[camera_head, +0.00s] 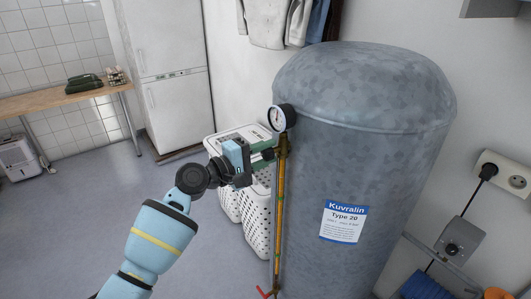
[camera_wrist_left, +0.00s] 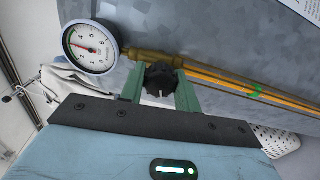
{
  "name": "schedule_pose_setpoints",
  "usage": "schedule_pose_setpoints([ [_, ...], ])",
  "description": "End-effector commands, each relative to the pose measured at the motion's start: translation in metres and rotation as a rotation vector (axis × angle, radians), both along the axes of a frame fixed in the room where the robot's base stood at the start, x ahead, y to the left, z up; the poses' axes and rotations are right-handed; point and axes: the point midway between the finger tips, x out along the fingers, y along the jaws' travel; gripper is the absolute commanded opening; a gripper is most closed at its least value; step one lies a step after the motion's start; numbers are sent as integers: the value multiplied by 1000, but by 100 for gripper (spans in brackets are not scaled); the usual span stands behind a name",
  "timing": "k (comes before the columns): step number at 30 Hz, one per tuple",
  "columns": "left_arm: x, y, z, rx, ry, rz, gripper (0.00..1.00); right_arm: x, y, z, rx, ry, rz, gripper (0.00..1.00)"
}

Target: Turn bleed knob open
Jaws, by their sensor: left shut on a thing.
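The bleed knob (camera_wrist_left: 160,78) is dark and lobed, on the brass fitting (camera_wrist_left: 150,56) of the grey tank (camera_head: 375,140). In the wrist view it sits between the two green fingers of my left gripper (camera_wrist_left: 160,88), which is shut on it. In the head view my left gripper (camera_head: 266,154) reaches the fitting from the left, and its fingers hide most of the knob. A round white pressure gauge (camera_head: 283,117) sits just above; it also shows in the left wrist view (camera_wrist_left: 92,47). My right gripper is not in view.
An orange-yellow sight tube (camera_head: 279,205) runs down the tank below the fitting. White laundry baskets (camera_head: 257,225) stand close behind my gripper. Clothes hang (camera_head: 268,22) on the wall. A socket (camera_head: 505,175) and a control box (camera_head: 458,240) are at right.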

Motion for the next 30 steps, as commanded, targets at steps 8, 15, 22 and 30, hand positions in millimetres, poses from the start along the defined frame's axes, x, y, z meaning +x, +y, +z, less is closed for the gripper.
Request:
schedule_pose_setpoints([
  [8, 0, 0, 0, -1, -1, 1, 35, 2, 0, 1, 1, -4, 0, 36],
  [15, 0, 0, 0, 0, -1, 1, 54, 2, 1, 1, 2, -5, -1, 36],
  [22, -1, 2, 0, 1, -1, 1, 54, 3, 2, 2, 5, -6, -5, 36],
  [30, -20, 29, -1, 3, -2, 2, 54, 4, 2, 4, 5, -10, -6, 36],
])
